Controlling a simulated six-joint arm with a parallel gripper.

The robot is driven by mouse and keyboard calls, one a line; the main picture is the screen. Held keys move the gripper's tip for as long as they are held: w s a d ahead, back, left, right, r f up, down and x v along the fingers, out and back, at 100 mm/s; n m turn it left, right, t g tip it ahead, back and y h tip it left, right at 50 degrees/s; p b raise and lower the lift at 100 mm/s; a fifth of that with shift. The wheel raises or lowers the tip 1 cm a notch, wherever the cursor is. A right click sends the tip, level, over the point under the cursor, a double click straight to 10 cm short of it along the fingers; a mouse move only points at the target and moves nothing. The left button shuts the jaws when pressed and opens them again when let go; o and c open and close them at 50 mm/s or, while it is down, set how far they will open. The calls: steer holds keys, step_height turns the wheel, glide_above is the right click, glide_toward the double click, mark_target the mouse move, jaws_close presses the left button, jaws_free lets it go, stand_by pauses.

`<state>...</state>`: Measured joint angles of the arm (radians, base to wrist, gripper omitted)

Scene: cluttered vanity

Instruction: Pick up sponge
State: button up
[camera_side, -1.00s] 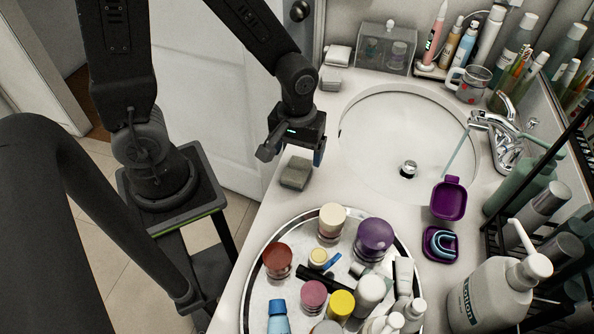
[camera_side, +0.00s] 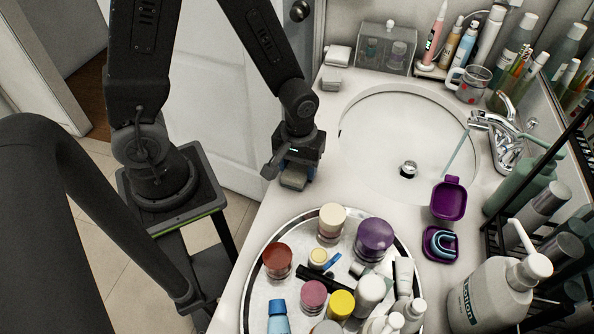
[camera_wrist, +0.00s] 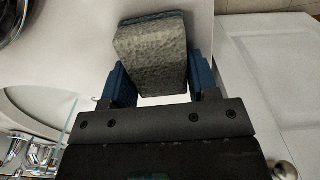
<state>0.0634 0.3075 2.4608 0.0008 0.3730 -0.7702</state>
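The grey-green sponge (camera_wrist: 152,55) lies on the white counter near its left edge. In the side view the sponge (camera_side: 292,183) shows only in part, below my gripper (camera_side: 292,172), which hides the rest. In the wrist view my gripper (camera_wrist: 160,84) has its two blue fingers apart, one on each side of the sponge's near end. The fingers look open around it, with little room on either side. The sponge shows no clear lift off the counter.
A round tray (camera_side: 249,290) crowded with jars and small bottles stands in front of the sponge. The sink basin (camera_side: 385,135) is to the right, with a chrome faucet (camera_side: 497,135). Small white blocks (camera_side: 335,56) sit behind. The counter's left edge is close.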

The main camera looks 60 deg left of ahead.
steer(key=c, duration=0.5)
steer(key=shift+r, duration=0.4)
step_height(320, 180, up, 4)
steer(key=shift+f, duration=0.25)
steer(key=s+a+r, duration=0.3)
steer(key=a+r, duration=0.3)
steer(key=a, duration=0.5)
steer(key=shift+s+r, duration=0.2)
steer(key=shift+r, duration=0.15)
